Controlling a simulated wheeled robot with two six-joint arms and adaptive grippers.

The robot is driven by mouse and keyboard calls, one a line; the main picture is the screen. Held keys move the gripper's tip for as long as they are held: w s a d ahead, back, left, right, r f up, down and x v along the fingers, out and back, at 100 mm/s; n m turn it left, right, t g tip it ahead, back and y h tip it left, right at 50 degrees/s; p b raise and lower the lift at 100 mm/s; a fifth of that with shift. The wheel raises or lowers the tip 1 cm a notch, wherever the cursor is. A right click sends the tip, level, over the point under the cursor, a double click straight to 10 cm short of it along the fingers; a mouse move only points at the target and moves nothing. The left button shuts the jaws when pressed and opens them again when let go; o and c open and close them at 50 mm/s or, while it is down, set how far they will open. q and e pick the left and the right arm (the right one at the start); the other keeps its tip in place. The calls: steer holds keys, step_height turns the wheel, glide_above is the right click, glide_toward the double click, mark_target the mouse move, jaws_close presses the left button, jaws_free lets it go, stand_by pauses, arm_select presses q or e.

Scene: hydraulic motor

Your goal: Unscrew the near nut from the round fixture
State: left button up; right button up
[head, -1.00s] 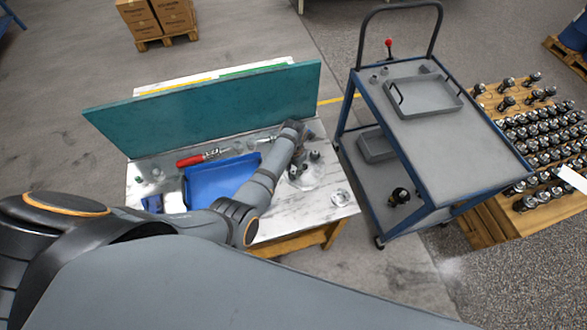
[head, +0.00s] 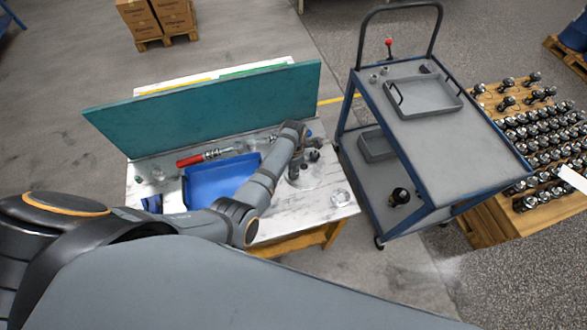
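The round fixture (head: 313,182) is a pale disc on the right part of the marble-topped bench, with small dark posts or nuts on it. One dark piece (head: 315,155) stands at its far right side. My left arm reaches across the bench from the left, and my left gripper (head: 294,172) points down over the left side of the fixture. The gripper and wrist cover part of the fixture. The near nut cannot be told apart from the gripper at this size. Whether the fingers are open or shut is too small to see. My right gripper is not in view.
A blue tray (head: 215,180) lies left of the fixture, with a red-handled tool (head: 192,160) behind it. A teal panel (head: 205,108) stands along the bench's back. A grey cart (head: 435,135) stands to the right.

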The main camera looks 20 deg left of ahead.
arm_select(q)
jaws_close()
steer(key=n, duration=0.5)
steer(key=shift+n, duration=0.4)
steer(key=shift+o, duration=2)
jaws_free()
steer(key=m, duration=0.5)
steer(key=shift+m, duration=0.4)
